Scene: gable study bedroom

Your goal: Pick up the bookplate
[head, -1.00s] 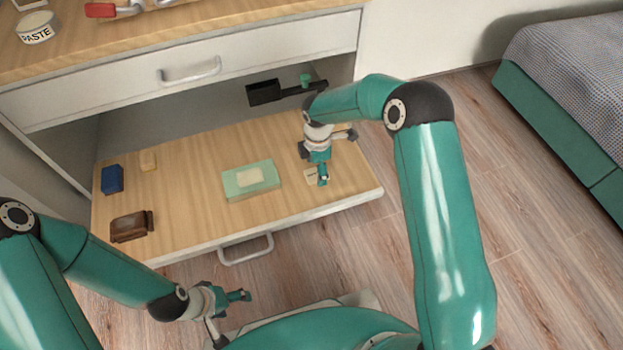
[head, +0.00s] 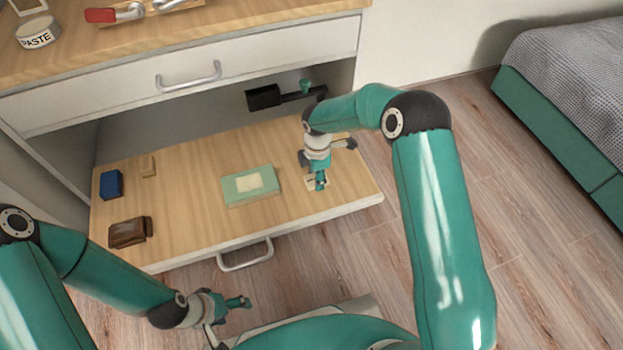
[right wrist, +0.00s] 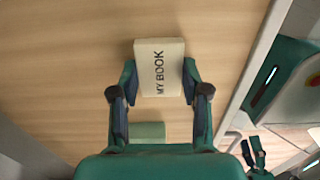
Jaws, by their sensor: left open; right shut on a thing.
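The bookplate (right wrist: 160,68) is a small cream piece reading "MY BOOK". In the right wrist view it sits between the two fingers of my right gripper (right wrist: 158,90), which is shut on it. In the head view the bookplate (head: 311,183) is mostly hidden by my right gripper (head: 319,184), at the right part of the open drawer. I cannot tell whether it touches the wood. My left gripper (head: 240,303) is open and empty, low in front of the drawer.
A pale green book (head: 236,194) with a cream label lies mid-drawer. A brown wallet-like item (head: 127,233), a blue box (head: 111,185) and a small wooden block (head: 147,166) lie at left. A dark holder (head: 264,97) is at the back. The drawer handle (head: 245,257) sticks out in front.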

